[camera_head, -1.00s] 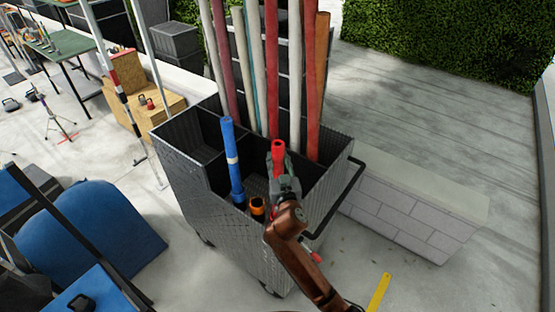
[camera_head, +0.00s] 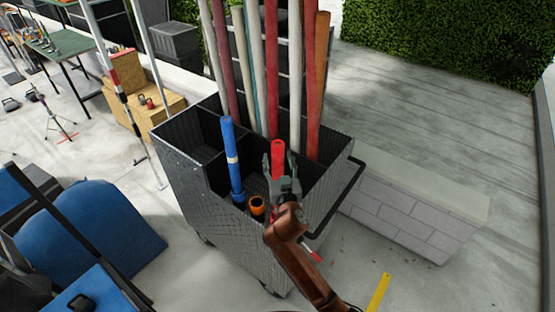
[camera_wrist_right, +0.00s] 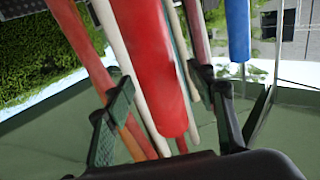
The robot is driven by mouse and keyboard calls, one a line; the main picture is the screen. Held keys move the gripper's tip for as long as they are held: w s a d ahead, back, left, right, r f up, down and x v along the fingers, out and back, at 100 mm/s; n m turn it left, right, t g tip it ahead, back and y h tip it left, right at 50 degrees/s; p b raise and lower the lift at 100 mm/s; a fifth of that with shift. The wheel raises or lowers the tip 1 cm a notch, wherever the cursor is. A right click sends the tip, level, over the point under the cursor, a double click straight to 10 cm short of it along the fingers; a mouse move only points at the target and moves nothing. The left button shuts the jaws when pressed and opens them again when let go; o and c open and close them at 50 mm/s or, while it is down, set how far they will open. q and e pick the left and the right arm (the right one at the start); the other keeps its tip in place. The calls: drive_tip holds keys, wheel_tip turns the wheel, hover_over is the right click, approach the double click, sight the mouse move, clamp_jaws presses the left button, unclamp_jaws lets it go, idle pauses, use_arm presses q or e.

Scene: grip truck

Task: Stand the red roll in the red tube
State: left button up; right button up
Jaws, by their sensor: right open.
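The red roll (camera_head: 278,148) stands about upright in the front part of the grey cart. It also shows large in the right wrist view (camera_wrist_right: 152,60). My right gripper (camera_head: 280,163) is open, with one finger on each side of the roll; in the wrist view its fingers (camera_wrist_right: 165,88) are apart from the roll's sides. The roll's lower part is hidden behind my gripper in the head view. The red tube cannot be made out, so I cannot tell whether the roll is inside it. My left gripper is not in view.
The grey cart (camera_head: 205,205) has a black handle (camera_head: 345,195) at right. A blue roll (camera_head: 231,160) leans left of the red roll, near an orange-rimmed tube (camera_head: 257,203). Several tall poles (camera_head: 296,80) stand behind. A low block wall (camera_head: 415,215) is at right.

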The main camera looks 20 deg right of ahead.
drive_tip(key=s+a, duration=0.1)
drive_tip(key=s, duration=1.1)
drive_tip(key=s+d+f+g, duration=0.4)
drive_tip(key=s+d+f, duration=0.2)
drive_tip(key=f, duration=0.4)
drive_tip(key=s+d+f+g, duration=0.3)
drive_tip(key=s+d+f, duration=0.25)
drive_tip(key=f, duration=0.45)
drive_tip(key=s+d+f+n+g, duration=0.1)
drive_tip(key=s+d+f+g, duration=0.1)
drive_tip(key=s+f, duration=0.35)
drive_tip(key=s+d+f+g+y, duration=0.1)
drive_tip(key=s+f+g, duration=0.15)
drive_tip(key=s, duration=0.65)
drive_tip(key=s+d+f+n+g, duration=0.1)
drive_tip(key=s+d+f+g, duration=0.2)
drive_tip(key=s, duration=0.4)
wheel_tip(320, 180, down, 36)
drive_tip(key=a+b, duration=0.2)
drive_tip(key=b, duration=0.5)
drive_tip(key=s+f+g+b, duration=0.1)
drive_tip(key=s+f+b, duration=0.2)
drive_tip(key=s+f, duration=0.7)
drive_tip(key=s+f+g+y+b, duration=0.1)
drive_tip(key=s+f+b, duration=0.2)
drive_tip(key=s+f, duration=0.7)
wheel_tip(320, 180, down, 6)
drive_tip(key=shift+s+a+r+n+b, duration=0.1)
drive_tip(key=shift+s+a+n+b, duration=0.2)
drive_tip(key=shift+a+n, duration=0.1)
